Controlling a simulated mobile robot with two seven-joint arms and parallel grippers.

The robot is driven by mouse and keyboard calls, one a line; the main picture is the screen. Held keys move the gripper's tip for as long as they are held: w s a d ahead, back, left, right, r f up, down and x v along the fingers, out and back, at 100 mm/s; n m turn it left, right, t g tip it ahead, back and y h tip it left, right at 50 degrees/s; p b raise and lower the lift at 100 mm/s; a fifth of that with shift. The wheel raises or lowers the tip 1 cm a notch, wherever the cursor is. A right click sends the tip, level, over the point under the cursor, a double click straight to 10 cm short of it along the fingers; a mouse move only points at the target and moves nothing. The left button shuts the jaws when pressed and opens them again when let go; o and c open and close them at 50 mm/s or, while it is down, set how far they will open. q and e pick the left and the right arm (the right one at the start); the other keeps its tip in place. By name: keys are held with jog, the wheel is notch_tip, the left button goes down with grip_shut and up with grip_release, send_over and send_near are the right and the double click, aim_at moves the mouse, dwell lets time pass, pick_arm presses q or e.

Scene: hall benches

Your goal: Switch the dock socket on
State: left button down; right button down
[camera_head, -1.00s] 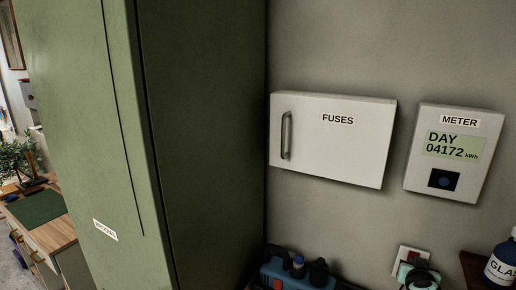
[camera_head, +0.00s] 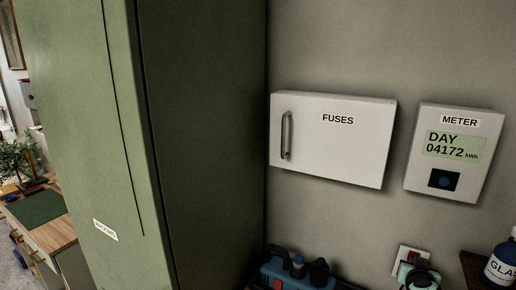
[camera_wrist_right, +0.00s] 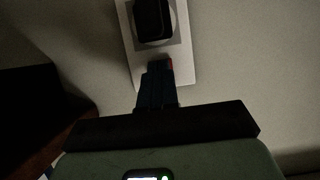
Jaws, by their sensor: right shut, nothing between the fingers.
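The dock socket (camera_wrist_right: 187,66) is a pale wall plate at the top of the right wrist view, with a black plug (camera_wrist_right: 152,20) in it. The switch's on or off position is not readable. My left gripper is not in view.
A white FUSES box (camera_head: 335,150) and a METER (camera_head: 455,185) hang above the socket. A blue power strip or box (camera_head: 275,275) stands at the lower middle, a GLA-labelled bottle (camera_head: 501,265) at the right. A tall green cabinet (camera_head: 205,150) blocks the left.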

jog(key=shift+w+d+f, duration=0.15)
jog(key=shift+w+d, duration=0.1)
jog(key=shift+w, duration=0.1)
dwell(0.7)
jog(key=v, duration=0.7)
jog(key=shift+s+a+p, duration=0.2)
jog(key=shift+s+p, duration=0.1)
jog(key=shift+p, duration=0.15)
dwell(0.5)
